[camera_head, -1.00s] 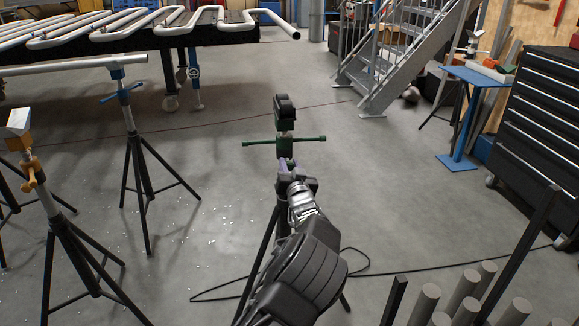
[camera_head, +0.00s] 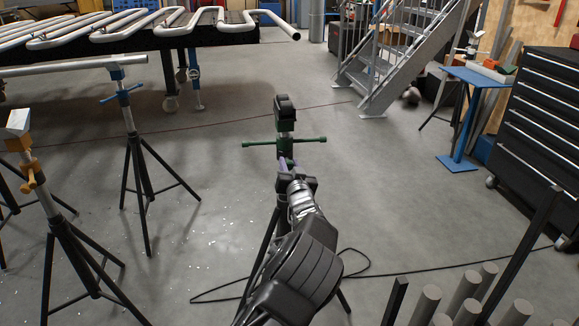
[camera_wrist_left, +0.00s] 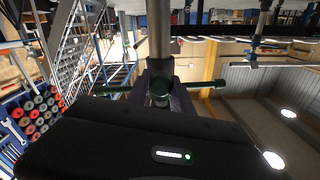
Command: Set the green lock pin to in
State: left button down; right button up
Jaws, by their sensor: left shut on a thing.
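The green lock pin is a T-shaped bar (camera_head: 308,139) across the collar of a dark-topped stand. It runs left to right in the head view and also shows in the wrist view (camera_wrist_left: 206,84). My left gripper (camera_head: 286,164) reaches it from the near side. In the wrist view its two fingers (camera_wrist_left: 160,92) are shut on the middle of the lock pin, beneath the grey post (camera_wrist_left: 159,35). The fingers hide part of the pin, so I cannot tell how deep it sits. My right gripper is not in view.
A blue-handled stand (camera_head: 129,112) and an orange-handled stand (camera_head: 44,195) are on the left. A table (camera_head: 150,42) with serpentine pipes is behind. A black drawer cabinet (camera_head: 540,120) is at right; grey cylinders (camera_head: 462,290) are at the front right. The floor beyond the green stand is clear.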

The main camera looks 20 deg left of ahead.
aim_at(290, 167)
pick_arm(q)
jog(key=shift+w+a, duration=0.4)
jog(key=shift+w, duration=0.2)
jog(key=shift+w+a+r, duration=0.1)
jog(key=shift+w, duration=0.05)
jog(key=c, duration=1.1)
grip_release()
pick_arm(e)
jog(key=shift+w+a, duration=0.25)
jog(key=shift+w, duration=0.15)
pick_arm(q)
jog(key=v, duration=0.8)
jog(key=shift+w+p, duration=0.1)
jog(key=shift+p, duration=0.25)
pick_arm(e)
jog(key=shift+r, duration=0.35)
